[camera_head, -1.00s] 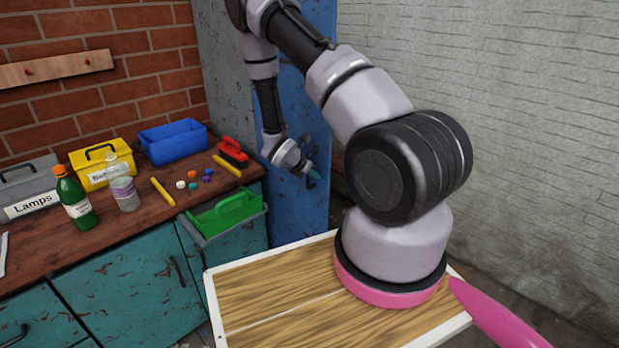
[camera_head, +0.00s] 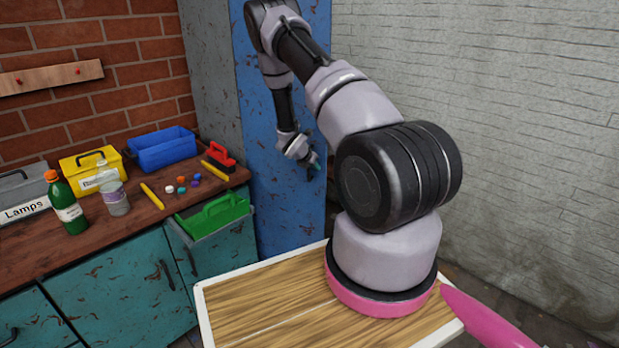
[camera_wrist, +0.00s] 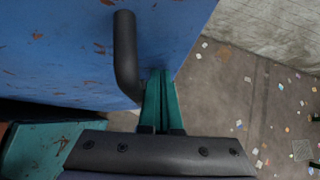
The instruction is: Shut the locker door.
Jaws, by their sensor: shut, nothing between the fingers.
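The locker door (camera_head: 283,205) is a tall blue scratched panel beside the grey locker side (camera_head: 210,70). In the head view no clear gap shows along its left edge, but the arm hides much of it and its right edge is partly covered. My gripper (camera_head: 315,165) is at the right part of the door face, at about mid height. In the wrist view the blue door (camera_wrist: 60,60) fills the upper left, with a dark bar handle (camera_wrist: 125,55) on it. The teal fingers of my gripper (camera_wrist: 160,80) are together and empty, just right of the handle's bent end. Contact cannot be told.
A wooden workbench (camera_head: 130,225) with teal cupboards stands left of the locker. Floor (camera_wrist: 215,110) right of the door is open, with scattered scraps.

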